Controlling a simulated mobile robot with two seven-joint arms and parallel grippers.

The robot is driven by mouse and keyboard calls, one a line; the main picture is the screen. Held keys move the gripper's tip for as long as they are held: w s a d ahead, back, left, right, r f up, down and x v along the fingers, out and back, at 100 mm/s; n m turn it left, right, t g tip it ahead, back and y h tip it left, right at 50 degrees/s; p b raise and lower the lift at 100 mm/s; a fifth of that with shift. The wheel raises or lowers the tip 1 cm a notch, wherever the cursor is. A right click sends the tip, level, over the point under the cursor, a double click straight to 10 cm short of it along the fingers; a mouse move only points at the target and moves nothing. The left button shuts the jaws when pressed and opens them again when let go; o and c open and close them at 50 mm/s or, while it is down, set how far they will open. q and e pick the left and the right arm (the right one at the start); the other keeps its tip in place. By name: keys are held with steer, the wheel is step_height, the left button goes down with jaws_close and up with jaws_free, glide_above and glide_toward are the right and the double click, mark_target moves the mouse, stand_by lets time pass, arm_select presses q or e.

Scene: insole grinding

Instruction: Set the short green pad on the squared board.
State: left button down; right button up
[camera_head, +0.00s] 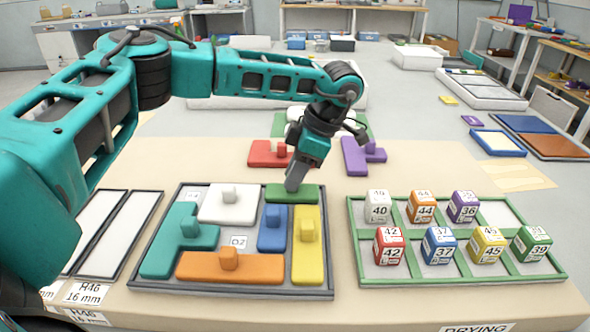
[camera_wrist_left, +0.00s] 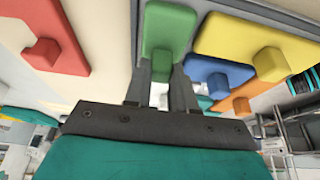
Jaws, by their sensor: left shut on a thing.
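The short green pad (camera_head: 300,194) is at the back right corner of the squared board (camera_head: 240,243), behind the blue pad (camera_head: 272,238) and the yellow pad (camera_head: 309,262). My left gripper (camera_head: 293,183) comes down from above and is shut on the green pad, with its fingers hiding the grip point. In the left wrist view the green pad (camera_wrist_left: 168,30) is at the fingertips (camera_wrist_left: 160,82), beside the blue pad (camera_wrist_left: 215,76). I cannot tell if it is fully seated. My right gripper is out of view.
The board also holds a white pad (camera_head: 228,203), a teal pad (camera_head: 165,250) and an orange pad (camera_head: 228,267). A green rack (camera_head: 353,243) with numbered blocks stands to the right. Red (camera_head: 265,155) and purple (camera_head: 354,160) pads lie behind the board.

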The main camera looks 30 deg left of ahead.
arm_select(q)
steer(key=shift+f, duration=0.2)
stand_by(0.6)
steer(key=c, duration=1.3)
jaws_free()
steer(key=shift+o, duration=0.2)
steer(key=shift+r+p, duration=2.3)
steer(key=shift+r, duration=0.2)
steer(key=shift+o, duration=0.5)
steer(key=o, duration=0.5)
steer(key=shift+c, duration=0.2)
